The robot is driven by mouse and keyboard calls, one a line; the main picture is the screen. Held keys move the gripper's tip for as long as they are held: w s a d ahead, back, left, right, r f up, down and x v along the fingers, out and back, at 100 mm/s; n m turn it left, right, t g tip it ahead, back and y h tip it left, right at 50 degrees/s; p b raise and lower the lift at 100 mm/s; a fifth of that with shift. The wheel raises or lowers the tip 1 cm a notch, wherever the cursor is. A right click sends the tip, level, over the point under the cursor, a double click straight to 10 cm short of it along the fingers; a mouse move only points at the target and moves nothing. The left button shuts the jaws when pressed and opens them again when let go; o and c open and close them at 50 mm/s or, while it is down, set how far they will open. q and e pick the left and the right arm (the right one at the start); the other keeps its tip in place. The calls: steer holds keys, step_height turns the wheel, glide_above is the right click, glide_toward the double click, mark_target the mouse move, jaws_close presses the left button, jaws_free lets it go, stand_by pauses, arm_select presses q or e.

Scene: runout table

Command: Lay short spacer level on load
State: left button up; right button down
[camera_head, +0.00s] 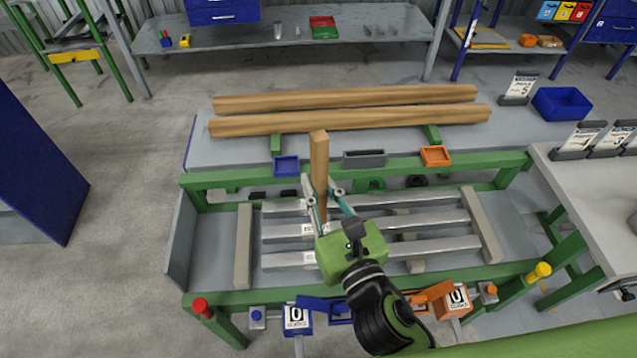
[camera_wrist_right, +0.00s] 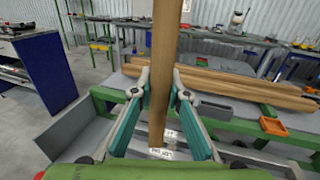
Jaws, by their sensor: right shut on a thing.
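My right gripper (camera_head: 324,186) is shut on a wooden spacer (camera_head: 318,152) and holds it over the green-framed runout table (camera_head: 222,178). The spacer stands on end, roughly upright, not level. In the right wrist view the spacer (camera_wrist_right: 164,50) runs up between the two fingers (camera_wrist_right: 160,82). Beneath are several grey metal bars (camera_head: 440,222), lying side by side across grey crosspieces (camera_head: 243,250). Small labels show on their left part. I cannot tell whether the spacer's lower end touches the bars. My left gripper is not in view.
Two long wooden beams (camera_head: 350,119) lie behind the table on green supports. Blue (camera_head: 286,166), grey (camera_head: 364,158) and orange (camera_head: 436,156) trays sit along the back rail. A grey side plate (camera_head: 181,232) closes the left end. A pale side table (camera_head: 590,185) stands right.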

steer(key=d+r+m+h+p, duration=0.1)
steer(key=d+r+h+p, duration=0.1)
steer(key=d, duration=0.5)
steer(key=d+r+m+h+p, duration=0.2)
steer(key=d+r+h, duration=0.1)
steer(key=d, duration=0.5)
steer(key=shift+r+t, duration=0.3)
steer(key=shift+d, duration=0.1)
